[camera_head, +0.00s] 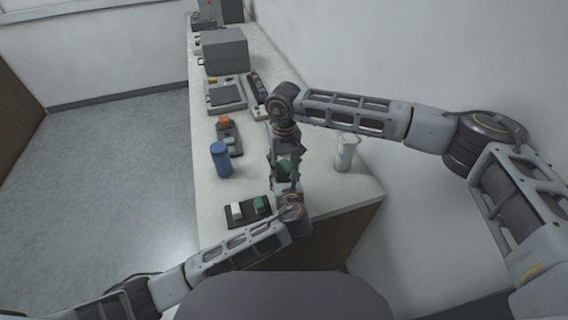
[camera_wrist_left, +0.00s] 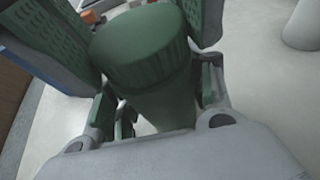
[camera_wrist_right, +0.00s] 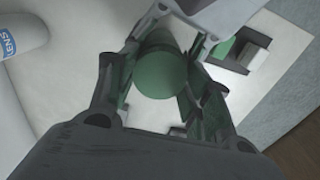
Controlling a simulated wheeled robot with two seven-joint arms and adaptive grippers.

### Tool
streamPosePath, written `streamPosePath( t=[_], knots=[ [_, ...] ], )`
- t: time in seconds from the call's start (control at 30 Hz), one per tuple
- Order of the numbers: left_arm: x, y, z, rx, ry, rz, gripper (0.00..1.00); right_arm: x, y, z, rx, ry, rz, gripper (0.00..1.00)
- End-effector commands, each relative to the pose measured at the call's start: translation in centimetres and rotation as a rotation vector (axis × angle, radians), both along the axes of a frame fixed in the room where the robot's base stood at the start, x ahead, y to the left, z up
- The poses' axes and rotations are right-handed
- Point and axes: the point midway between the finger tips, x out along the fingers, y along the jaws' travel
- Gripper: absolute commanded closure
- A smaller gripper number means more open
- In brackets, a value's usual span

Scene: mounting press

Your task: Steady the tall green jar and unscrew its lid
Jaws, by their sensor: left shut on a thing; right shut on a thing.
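The tall green jar (camera_head: 285,170) stands near the front end of the counter, partly hidden by my grippers. Its round green lid (camera_wrist_left: 140,45) with a ribbed rim fills the upper middle of the left wrist view, above the paler jar body (camera_wrist_left: 165,105). My left gripper (camera_head: 286,183) is shut on the jar body from the near side. My right gripper (camera_head: 284,154) comes down from above and is shut on the lid, which lies between its fingers in the right wrist view (camera_wrist_right: 162,72). The lid sits on the jar; I cannot tell how loose it is.
A blue jar (camera_head: 221,160) stands to the left and a white bottle (camera_head: 346,152) to the right. A dark tray (camera_head: 248,219) with a white and a green block lies in front. An orange-topped item (camera_head: 225,122), a flat device (camera_head: 225,95) and a grey box (camera_head: 226,50) stand farther back.

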Motion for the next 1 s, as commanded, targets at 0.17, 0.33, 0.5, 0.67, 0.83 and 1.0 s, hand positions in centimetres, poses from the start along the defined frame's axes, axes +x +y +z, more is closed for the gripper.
streamPosePath(
  t=[0.17,0.33,0.5,0.67,0.83,1.0],
  knots=[
    [-0.08,-0.04,-0.10,-0.001,0.002,-0.001,1.00,0.14,-0.06,0.06,0.000,-0.003,0.000,0.79],
    [-0.07,-0.04,-0.10,-0.001,0.002,-0.001,1.00,0.12,-0.05,0.06,0.000,-0.003,-0.001,0.79],
    [-0.07,-0.03,-0.10,0.000,0.002,0.000,1.00,0.12,-0.05,0.05,0.000,-0.002,-0.002,0.79],
    [-0.06,-0.03,-0.10,0.000,0.002,0.000,1.00,0.11,-0.05,0.09,0.000,-0.002,-0.002,0.79],
    [-0.06,-0.02,-0.09,0.000,0.002,0.000,1.00,0.13,-0.03,0.35,0.001,-0.003,-0.002,0.79],
    [-0.06,-0.02,-0.09,0.000,0.002,0.000,1.00,0.12,-0.02,0.71,0.001,-0.003,-0.002,0.79]
  ],
)
